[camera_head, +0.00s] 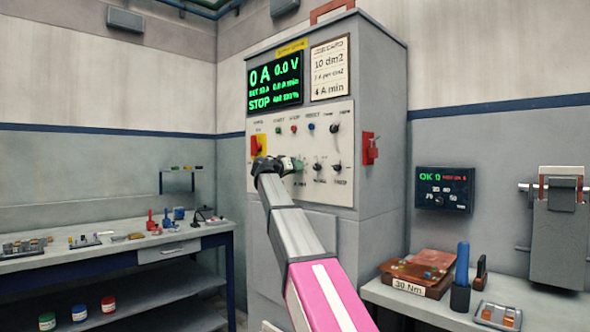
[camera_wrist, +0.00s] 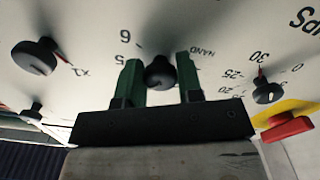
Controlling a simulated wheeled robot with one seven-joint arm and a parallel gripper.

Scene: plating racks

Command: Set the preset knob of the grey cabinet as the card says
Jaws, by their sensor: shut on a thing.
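The grey cabinet (camera_head: 375,110) stands in the middle with a pale control panel. The card (camera_head: 330,68) on it reads "10 dm2" and "4 A min"; its middle line is blurred. The green display (camera_head: 274,82) reads 0 A, 0.0 V and STOP. My gripper (camera_head: 297,164) is at the panel's lower left. In the wrist view its green fingers (camera_wrist: 159,84) are shut on a black knob (camera_wrist: 160,69), one finger on each side. Marks "5", "6" and "HAND" show around this knob, upside down. Its pointer and name are hidden.
Another black knob (camera_wrist: 36,57) and a small dial knob (camera_wrist: 268,92) flank the fingers. A red side switch (camera_head: 370,148) projects from the cabinet. Benches stand left (camera_head: 165,250) and right (camera_head: 385,296).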

